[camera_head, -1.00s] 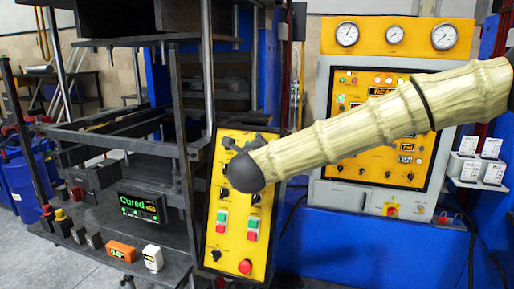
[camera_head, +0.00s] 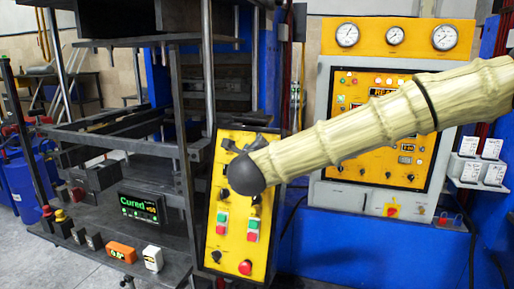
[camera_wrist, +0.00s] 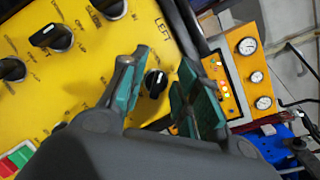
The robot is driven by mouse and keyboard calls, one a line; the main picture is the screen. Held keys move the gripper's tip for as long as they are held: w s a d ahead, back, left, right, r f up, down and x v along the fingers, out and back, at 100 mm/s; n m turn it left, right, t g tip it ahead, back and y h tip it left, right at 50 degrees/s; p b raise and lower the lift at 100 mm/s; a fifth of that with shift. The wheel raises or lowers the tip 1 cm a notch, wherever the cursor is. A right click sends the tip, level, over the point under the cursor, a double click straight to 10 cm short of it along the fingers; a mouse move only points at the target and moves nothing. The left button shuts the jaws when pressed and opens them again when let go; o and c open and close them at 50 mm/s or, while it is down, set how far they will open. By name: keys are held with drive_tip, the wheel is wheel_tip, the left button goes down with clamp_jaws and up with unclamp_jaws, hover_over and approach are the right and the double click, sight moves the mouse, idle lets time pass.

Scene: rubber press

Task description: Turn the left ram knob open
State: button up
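The left ram knob (camera_wrist: 156,82) is a small round black knob with a white mark, on the yellow control panel (camera_wrist: 95,75) beside the printed word LEFT in the wrist view. My gripper (camera_wrist: 163,94) is open, with a teal-padded finger on each side of this knob. A gap shows between the knob and the right finger; contact on the left side is unclear. In the head view the yellow panel (camera_head: 232,246) stands upright and tilted, and my dark wrist covers its upper part, hiding the knob.
Other black knobs (camera_wrist: 52,37) and green and red buttons (camera_wrist: 20,158) sit on the same panel. A press frame (camera_head: 185,150) with a "Cured" display (camera_head: 140,207) stands left. A gauge cabinet (camera_head: 395,40) stands behind my arm on the right.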

drive_tip(key=s+r, duration=0.1)
drive_tip(key=s, duration=1)
drive_tip(key=shift+a, duration=0.35)
